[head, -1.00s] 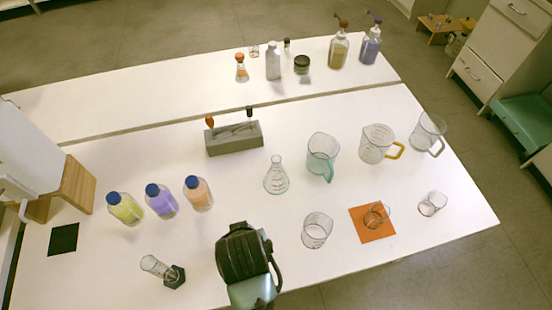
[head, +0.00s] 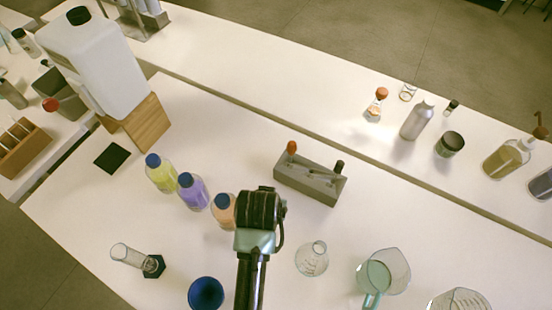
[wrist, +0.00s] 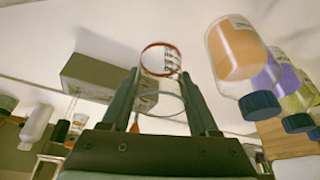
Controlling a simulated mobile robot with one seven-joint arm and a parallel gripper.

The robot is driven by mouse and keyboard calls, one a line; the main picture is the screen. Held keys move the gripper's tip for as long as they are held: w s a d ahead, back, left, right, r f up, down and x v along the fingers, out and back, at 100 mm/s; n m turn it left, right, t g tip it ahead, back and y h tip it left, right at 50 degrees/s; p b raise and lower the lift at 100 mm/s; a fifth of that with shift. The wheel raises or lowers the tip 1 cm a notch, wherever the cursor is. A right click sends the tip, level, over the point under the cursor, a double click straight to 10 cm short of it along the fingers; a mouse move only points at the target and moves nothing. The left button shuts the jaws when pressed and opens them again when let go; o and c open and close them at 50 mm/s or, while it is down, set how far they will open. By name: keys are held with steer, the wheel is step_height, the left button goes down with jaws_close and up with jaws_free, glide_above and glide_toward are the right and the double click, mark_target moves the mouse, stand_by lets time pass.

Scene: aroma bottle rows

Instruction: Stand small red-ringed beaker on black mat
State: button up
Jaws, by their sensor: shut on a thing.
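The black mat (head: 112,157) lies flat and bare on the table at the left in the head view, near a wooden stand. In the wrist view, my gripper (wrist: 160,78) is shut on a small clear beaker (wrist: 162,60) with a red ring at its rim. The beaker sits between the two fingers. In the head view, my gripper (head: 260,210) is seen from above, right of the mat and over the table beside the orange bottle. Its fingers and the beaker are hidden there.
Yellow (head: 160,173), purple (head: 193,192) and orange (head: 223,210) bottles stand between my gripper and the mat. A round blue thing (head: 205,293) is near the front. A white jug (head: 100,65) stands behind the mat.

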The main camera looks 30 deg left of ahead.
steer(key=shift+f, duration=2.65)
steer(key=shift+f+b, duration=0.2)
steer(key=shift+b, duration=0.1)
steer(key=o, duration=1.4)
steer(key=shift+c, duration=0.2)
steer(key=p+v, duration=0.1)
steer(key=v, duration=1.1)
steer(key=shift+r+p, duration=0.2)
steer(key=shift+p, duration=0.15)
